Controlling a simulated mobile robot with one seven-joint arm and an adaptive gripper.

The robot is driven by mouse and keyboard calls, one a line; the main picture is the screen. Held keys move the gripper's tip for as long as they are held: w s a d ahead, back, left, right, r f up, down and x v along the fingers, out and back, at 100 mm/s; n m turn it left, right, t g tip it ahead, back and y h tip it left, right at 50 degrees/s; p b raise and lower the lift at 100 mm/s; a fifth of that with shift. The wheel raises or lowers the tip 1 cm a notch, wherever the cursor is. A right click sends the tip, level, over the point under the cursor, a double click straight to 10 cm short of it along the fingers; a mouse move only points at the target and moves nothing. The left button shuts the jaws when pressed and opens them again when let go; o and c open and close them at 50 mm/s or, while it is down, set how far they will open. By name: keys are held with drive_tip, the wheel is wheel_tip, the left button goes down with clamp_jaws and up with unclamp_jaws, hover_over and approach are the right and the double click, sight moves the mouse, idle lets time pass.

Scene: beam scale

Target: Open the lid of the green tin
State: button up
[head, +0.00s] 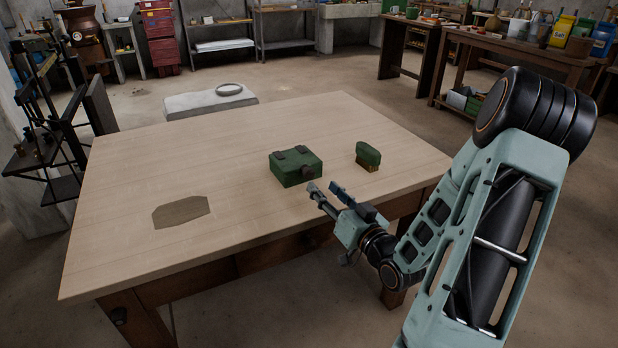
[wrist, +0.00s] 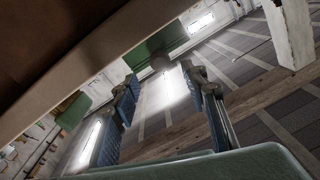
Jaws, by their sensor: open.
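The green tin (head: 296,168) stands on the table right of its middle, with its lid shut. It has dark fittings on top and a dark latch-like piece at its front right. In the wrist view part of the tin (wrist: 158,44) shows beyond the table edge, with a dark round piece below it. My gripper (head: 323,188) is open and empty, at the table's front edge, just short of the tin and apart from it. Its two fingers (wrist: 163,95) are spread in the wrist view, with the tin ahead of the gap.
A green brush-like object with a tan underside (head: 368,157) stands right of the tin. A flat brown piece (head: 181,212) lies at the table's left. The wooden table (head: 240,130) is otherwise clear. Its edge (wrist: 110,45) crosses close in the wrist view.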

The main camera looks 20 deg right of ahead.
sight(311, 176)
drive_tip(key=w, duration=0.8)
drive_tip(key=shift+a+b, duration=0.35)
drive_tip(key=shift+a, duration=0.05)
drive_tip(key=shift+c, duration=0.2)
clamp_jaws()
